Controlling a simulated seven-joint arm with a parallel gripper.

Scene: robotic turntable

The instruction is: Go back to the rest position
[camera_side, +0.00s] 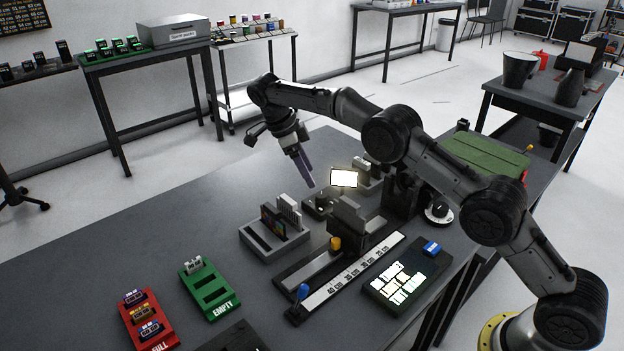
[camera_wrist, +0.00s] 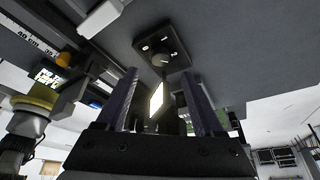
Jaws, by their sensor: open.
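My gripper (camera_side: 301,165) hangs above the work table (camera_side: 150,235), its fingers pointing down and slightly right, near a lit white panel (camera_side: 344,177). In the wrist view my gripper (camera_wrist: 163,105) shows two purple-grey fingers set apart with nothing held between them. The lit panel (camera_wrist: 156,98) appears beyond the gap, with a dark knob box (camera_wrist: 161,54) past it. I cannot tell the exact distance from the fingers to the panel.
A grey slotted rack (camera_side: 262,243) holds several cards below the gripper. A ruler rail (camera_side: 350,275), a lit display box (camera_side: 385,295), a green EMPTY tray (camera_side: 208,290) and a red FULL tray (camera_side: 150,322) stand nearby. The table's left part is clear.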

